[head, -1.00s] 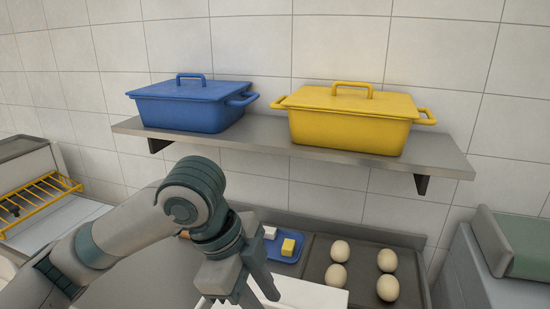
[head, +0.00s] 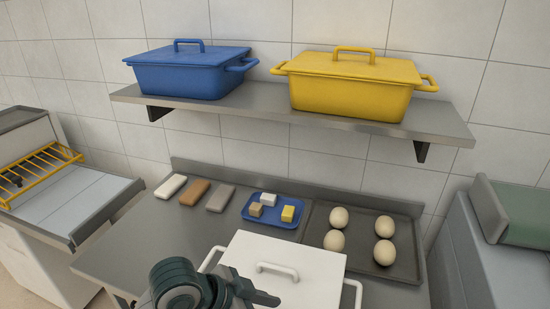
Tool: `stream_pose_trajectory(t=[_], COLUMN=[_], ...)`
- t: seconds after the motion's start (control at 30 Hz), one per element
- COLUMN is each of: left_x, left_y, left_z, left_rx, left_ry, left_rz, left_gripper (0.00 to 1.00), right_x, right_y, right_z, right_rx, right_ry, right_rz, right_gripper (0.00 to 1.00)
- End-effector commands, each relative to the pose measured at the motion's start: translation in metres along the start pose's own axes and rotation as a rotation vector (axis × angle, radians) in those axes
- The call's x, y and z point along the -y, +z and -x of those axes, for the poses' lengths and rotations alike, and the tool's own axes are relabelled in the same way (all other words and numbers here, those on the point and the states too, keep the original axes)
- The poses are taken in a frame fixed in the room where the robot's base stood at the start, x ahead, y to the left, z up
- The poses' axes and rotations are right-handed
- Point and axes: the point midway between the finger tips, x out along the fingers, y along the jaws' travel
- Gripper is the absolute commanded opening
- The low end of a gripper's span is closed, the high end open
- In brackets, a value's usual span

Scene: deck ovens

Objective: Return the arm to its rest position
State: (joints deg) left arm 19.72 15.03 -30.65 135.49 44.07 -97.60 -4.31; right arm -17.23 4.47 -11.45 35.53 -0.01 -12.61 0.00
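My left arm shows only at the bottom edge of the head view, its dark wrist joint in front of the white lidded pot (head: 285,268). A grey part of my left gripper (head: 258,295) points right, low over the pot's front left part. Nothing shows held in it, but whether its fingers are apart is unclear. The rest of that arm is below the picture. My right gripper is not in view.
A shelf (head: 440,127) holds a blue pot (head: 190,78) and a yellow pot (head: 348,90). On the counter (head: 130,240) are several bars, a blue tray (head: 252,217) with small blocks, and a dark tray (head: 358,240) with several eggs or dough balls. An orange rack (head: 40,168) stands left.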

Motion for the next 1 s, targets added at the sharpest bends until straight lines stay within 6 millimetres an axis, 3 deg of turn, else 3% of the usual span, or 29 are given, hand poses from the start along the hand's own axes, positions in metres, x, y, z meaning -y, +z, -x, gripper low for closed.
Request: stream_pose_trajectory(t=[0.2,0.47,0.7,1.0], left_x=[0.0,-0.006,-0.026,-0.051], left_y=[0.06,0.142,0.236,0.309], left_z=[-0.015,-0.019,-0.006,0.018], left_rx=[0.013,0.079,0.198,0.321], left_ry=[-0.09,-0.216,-0.359,-0.474], left_rz=[0.214,0.435,0.629,0.747], left_gripper=[0.29,0.29,0.29,0.29], right_x=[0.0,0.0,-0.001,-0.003], right_y=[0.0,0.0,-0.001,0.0], right_z=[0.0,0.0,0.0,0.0], right_rx=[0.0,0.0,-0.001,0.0], right_ry=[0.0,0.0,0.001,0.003], right_rz=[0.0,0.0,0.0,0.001], right_gripper=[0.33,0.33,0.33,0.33])
